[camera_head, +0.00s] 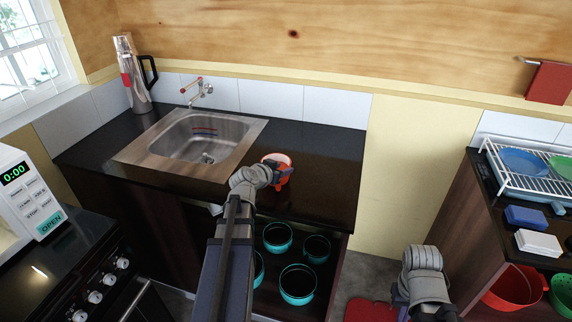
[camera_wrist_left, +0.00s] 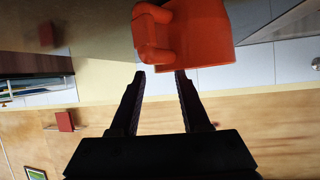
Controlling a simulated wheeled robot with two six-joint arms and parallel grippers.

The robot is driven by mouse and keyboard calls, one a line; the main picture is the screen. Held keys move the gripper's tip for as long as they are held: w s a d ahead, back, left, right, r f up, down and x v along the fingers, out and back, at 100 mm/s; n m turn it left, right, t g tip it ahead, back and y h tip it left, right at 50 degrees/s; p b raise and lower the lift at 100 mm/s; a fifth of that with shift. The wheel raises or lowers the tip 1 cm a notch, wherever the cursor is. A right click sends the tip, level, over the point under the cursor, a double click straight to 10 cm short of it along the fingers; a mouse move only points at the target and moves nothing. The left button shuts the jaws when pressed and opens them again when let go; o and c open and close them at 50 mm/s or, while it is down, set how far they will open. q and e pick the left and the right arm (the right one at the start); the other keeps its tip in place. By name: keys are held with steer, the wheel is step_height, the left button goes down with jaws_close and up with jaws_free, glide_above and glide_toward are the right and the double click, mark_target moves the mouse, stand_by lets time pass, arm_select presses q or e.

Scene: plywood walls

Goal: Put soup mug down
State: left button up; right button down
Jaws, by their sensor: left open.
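The soup mug (camera_head: 284,177) is orange-red with a pale inside. It appears upright on the black counter (camera_head: 325,178), right of the sink. My left gripper (camera_head: 274,174) is beside it and hides part of it in the head view. In the left wrist view, which is upside down, the mug (camera_wrist_left: 200,32) has its handle (camera_wrist_left: 152,32) turned toward my left gripper (camera_wrist_left: 160,74). The two fingers are apart and nothing is between them; the tips lie close to the handle. My right arm shows low at the right, its fingers not clear.
The steel sink (camera_head: 245,130) and a flask (camera_head: 134,75) are left of the mug. Teal pots (camera_head: 298,284) stand in the open cupboard below. At the right, a dish rack (camera_head: 525,168) and sponges (camera_head: 538,243) are on another counter. The counter right of the mug is clear.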

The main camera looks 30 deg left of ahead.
arm_select(q)
steer(key=p+v, duration=0.3)
steer(key=v, duration=0.5)
steer(key=shift+s, duration=0.1)
